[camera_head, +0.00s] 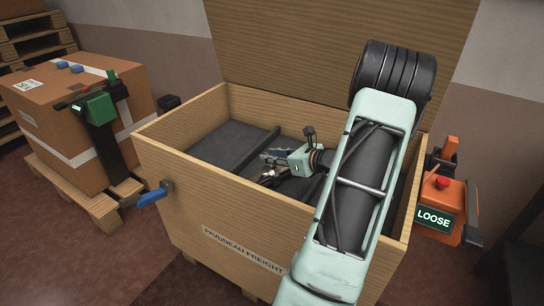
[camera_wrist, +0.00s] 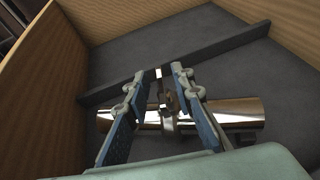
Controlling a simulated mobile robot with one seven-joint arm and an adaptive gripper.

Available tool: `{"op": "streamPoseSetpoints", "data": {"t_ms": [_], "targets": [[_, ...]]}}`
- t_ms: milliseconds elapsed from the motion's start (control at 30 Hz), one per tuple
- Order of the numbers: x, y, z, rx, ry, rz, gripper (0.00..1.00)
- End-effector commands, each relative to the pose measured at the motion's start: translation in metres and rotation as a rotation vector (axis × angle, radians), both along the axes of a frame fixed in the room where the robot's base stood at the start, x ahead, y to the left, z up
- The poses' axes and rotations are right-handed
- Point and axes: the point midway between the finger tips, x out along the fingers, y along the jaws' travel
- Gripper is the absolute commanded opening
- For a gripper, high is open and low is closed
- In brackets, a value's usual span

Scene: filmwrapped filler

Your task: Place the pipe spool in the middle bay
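The pipe spool (camera_wrist: 228,114) is a shiny metal tube with a raised collar near its middle. It lies on the dark floor of an open wooden crate (camera_head: 205,213), on the near side of a dark divider (camera_wrist: 205,52) in the wrist view. My gripper (camera_wrist: 158,74) is open, its blue-padded fingers on either side of the collar, with gaps visible. In the head view my gripper (camera_head: 272,160) is down inside the crate, and only a small part of the spool (camera_head: 268,175) shows beneath it. My arm hides the crate's right part, so I cannot tell which bay is the middle one.
The crate's walls and its raised lid (camera_head: 290,50) surround my arm. A blue-handled latch (camera_head: 150,196) sticks out at the left. A strapped carton (camera_head: 60,110) on a pallet stands at left. An orange device reading LOOSE (camera_head: 440,205) is at right.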

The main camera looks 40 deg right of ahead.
Motion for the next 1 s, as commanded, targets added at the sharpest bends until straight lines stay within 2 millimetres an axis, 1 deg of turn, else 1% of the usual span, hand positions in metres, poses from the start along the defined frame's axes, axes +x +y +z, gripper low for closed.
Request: {"op": "streamPoseSetpoints", "data": {"t_ms": [67, 167, 400, 500, 600, 700, 800, 1000], "targets": [[-0.003, -0.001, 0.005, -0.001, 0.0, -0.002, 0.23], [-0.017, -0.003, 0.012, -0.002, 0.001, -0.004, 0.23], [-0.065, -0.006, 0.032, -0.001, 0.0, -0.004, 0.23], [-0.083, -0.008, 0.039, -0.001, 0.0, -0.004, 0.23], [-0.097, -0.008, 0.044, -0.001, 0.0, -0.002, 0.23], [-0.106, -0.009, 0.047, -0.001, 0.001, -0.002, 0.23], [-0.11, -0.009, 0.048, 0.0, 0.0, 0.0, 0.23], [-0.111, -0.009, 0.048, 0.0, 0.0, 0.0, 0.23]]}}
